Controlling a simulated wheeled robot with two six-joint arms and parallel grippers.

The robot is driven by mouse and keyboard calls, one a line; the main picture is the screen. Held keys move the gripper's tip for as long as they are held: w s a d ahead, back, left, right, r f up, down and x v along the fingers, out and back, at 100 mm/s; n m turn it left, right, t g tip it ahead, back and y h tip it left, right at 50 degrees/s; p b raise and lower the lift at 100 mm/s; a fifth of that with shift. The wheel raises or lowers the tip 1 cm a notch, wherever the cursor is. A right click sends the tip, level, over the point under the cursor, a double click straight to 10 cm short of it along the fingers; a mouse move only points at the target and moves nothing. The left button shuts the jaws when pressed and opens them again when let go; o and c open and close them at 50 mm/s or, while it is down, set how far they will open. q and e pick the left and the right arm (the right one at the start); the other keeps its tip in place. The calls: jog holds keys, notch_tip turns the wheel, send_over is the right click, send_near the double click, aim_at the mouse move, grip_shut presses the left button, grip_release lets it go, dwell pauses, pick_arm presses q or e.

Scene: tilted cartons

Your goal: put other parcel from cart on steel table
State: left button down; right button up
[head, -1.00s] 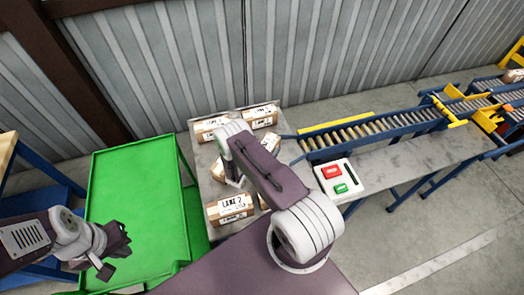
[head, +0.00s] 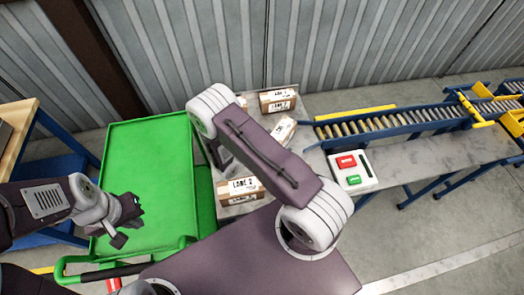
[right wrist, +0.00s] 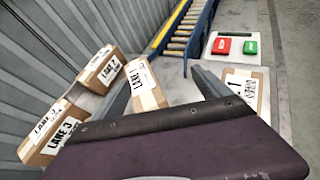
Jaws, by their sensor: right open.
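The green cart (head: 150,165) is at left in the head view, its visible top bare. The steel table (head: 307,145) is beside it and bears several brown parcels with white lane labels. A LANE 2 parcel (head: 240,190) is at its near side, one (head: 278,100) at the back and one (head: 284,130) beside my right arm. In the right wrist view, LANE 1 (right wrist: 143,88), LANE 2 (right wrist: 102,70) and LANE 3 (right wrist: 52,132) parcels show, with another (right wrist: 246,88) at right. My left gripper (head: 130,222) is open and empty over the cart.
A roller conveyor (head: 390,118) runs off to the right from the table. A control box (head: 352,171) with red and green buttons is nearby. A corrugated wall (head: 370,40) stands behind. A blue-framed wooden bench (head: 20,120) is at far left. My right arm hides part of the table.

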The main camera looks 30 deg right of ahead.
jog(key=s+a+r+m+g+y, duration=0.3)
jog(key=s+r+m, duration=0.1)
jog(key=s+m, duration=0.2)
jog(key=s+a+r+m+g+y, duration=0.2)
jog(key=s+r+m+g+y, duration=0.15)
jog(key=s+m, duration=0.25)
jog(key=w+a+r+m+t+y, duration=0.1)
jog(key=a+r+m+t+y, duration=0.3)
jog(key=a+r+m+y, duration=0.2)
jog(key=a+m, duration=0.2)
jog(key=shift+w+a+r+t, duration=0.15)
jog(key=shift+w+a+t, duration=0.05)
jog(key=shift+a+t, duration=0.15)
notch_tip(320, 180, down, 7)
jog(key=b, duration=0.7)
jog(key=shift+f, duration=0.2)
